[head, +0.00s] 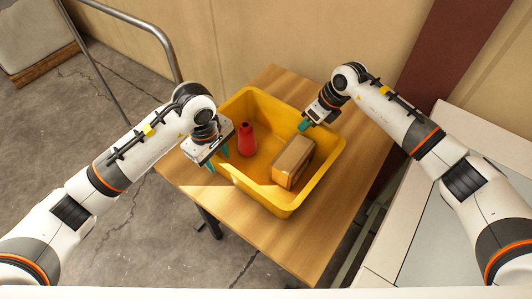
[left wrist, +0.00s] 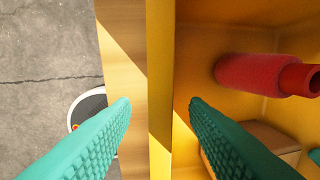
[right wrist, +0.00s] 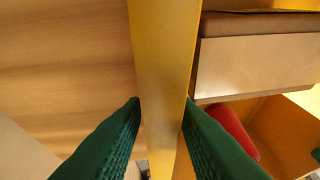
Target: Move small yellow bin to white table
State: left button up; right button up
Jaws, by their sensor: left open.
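The small yellow bin (head: 284,203) sits on a wooden table (head: 285,240). A red bottle-like object (head: 246,140) and a brown box (head: 292,161) are in it. My left gripper (head: 217,165) is open at the bin's left wall. In the left wrist view its fingers (left wrist: 160,103) straddle the wall (left wrist: 160,60), with gaps on both sides. My right gripper (head: 306,124) is at the bin's opposite wall. In the right wrist view its fingers (right wrist: 162,103) lie against both faces of that wall (right wrist: 165,50). A white table-like surface (head: 418,235) is at the right.
A metal rail (head: 150,25) and a cushioned item (head: 30,35) are at the upper left. A wall stands behind the wooden table, with a dark red column (head: 440,50) at the right. Cracked grey floor (head: 105,240) is open to the left.

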pick_arm(q)
jog(key=shift+f, duration=0.45)
pick_arm(e)
jog(key=shift+a+f, duration=0.2)
jog(key=shift+f, duration=0.2)
pick_arm(q)
jog(key=c, duration=0.6)
pick_arm(e)
grip_shut()
pick_arm(q)
grip_shut()
jog(key=shift+r, duration=0.25)
pick_arm(e)
jog(key=shift+w+r, duration=0.1)
jog(key=shift+r, duration=0.15)
